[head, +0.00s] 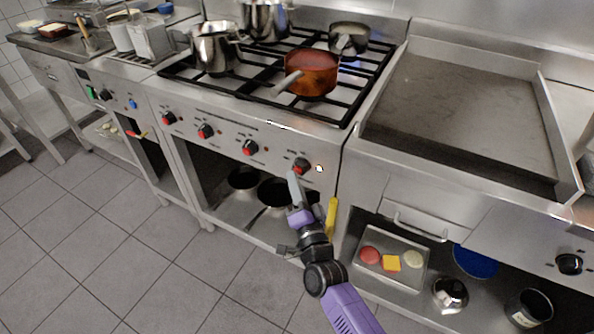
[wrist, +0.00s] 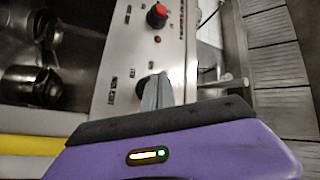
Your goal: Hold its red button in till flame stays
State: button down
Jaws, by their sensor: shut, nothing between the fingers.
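The stove's front panel (head: 225,137) carries a row of black knobs with red faces. My gripper (head: 293,178) is shut and empty, its fingertips at the rightmost knob (head: 301,165); I cannot tell if they touch. Just right of that knob is a small bright spot with red in it (head: 319,168), perhaps its button. In the wrist view my gripper's fingers (wrist: 157,92) overlap a dark knob (wrist: 142,86). A neighbouring red-faced knob (wrist: 157,15) has a small dark red button (wrist: 157,39) beside it. No flame is clearly visible; a faint bluish tint shows near the copper pan (head: 311,75).
Steel pots (head: 215,48) and a saucepan (head: 349,38) stand on the burner grates. A griddle (head: 460,115) adjoins on the right. A yellow upright bar (head: 331,217) stands close right of my gripper. A food tray (head: 390,262) sits on the lower shelf. The tiled floor is clear.

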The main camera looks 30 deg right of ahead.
jog(key=shift+s+a, duration=0.3)
jog(key=shift+a, duration=0.1)
jog(key=s+a+p, duration=0.1)
jog(key=a, duration=0.1)
jog(key=s+a+p, duration=0.2)
dwell(0.5)
dwell(0.4)
